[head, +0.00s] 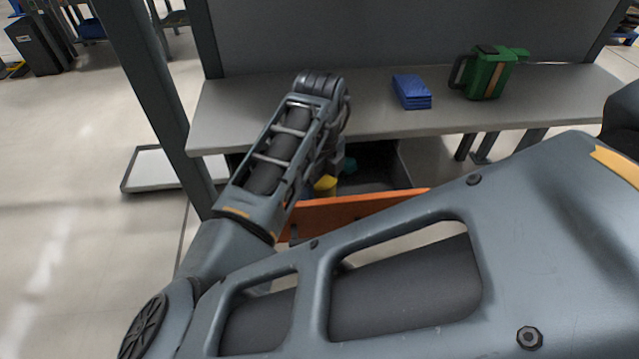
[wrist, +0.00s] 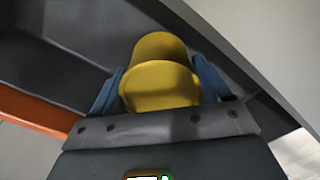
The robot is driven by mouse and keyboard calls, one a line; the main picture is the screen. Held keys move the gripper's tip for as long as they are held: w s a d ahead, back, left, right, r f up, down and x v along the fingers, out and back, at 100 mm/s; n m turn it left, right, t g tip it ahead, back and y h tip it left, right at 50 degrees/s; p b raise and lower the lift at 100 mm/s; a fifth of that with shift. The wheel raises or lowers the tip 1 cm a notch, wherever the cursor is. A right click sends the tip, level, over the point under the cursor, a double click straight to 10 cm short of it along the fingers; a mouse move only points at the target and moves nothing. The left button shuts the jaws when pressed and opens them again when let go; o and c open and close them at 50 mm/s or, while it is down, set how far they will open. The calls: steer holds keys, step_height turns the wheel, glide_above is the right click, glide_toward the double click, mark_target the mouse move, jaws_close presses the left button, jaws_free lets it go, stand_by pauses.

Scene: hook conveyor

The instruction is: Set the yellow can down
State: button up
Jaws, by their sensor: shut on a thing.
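The yellow can (wrist: 160,87) is between the two blue fingers of my gripper (wrist: 160,92) in the wrist view, and the gripper is shut on it. In the head view the can (head: 325,184) shows only in part, below the table's front edge and behind my forearm. It is over or inside a dark open drawer (head: 385,165) with an orange front (head: 365,200). Dark drawer surfaces lie behind the can in the wrist view. I cannot tell whether the can touches the drawer floor. The gripper's fingers are mostly hidden in the head view.
The grey table (head: 240,115) above the drawer holds a blue stack (head: 411,92) and a green jug-like container (head: 490,73) at its right. A small teal thing (head: 349,165) shows in the drawer beside the can. A low white platform (head: 155,170) stands at the left.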

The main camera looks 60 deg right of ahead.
steer(key=shift+f, duration=0.25)
steer(key=shift+f, duration=0.1)
steer(key=o, duration=1.3)
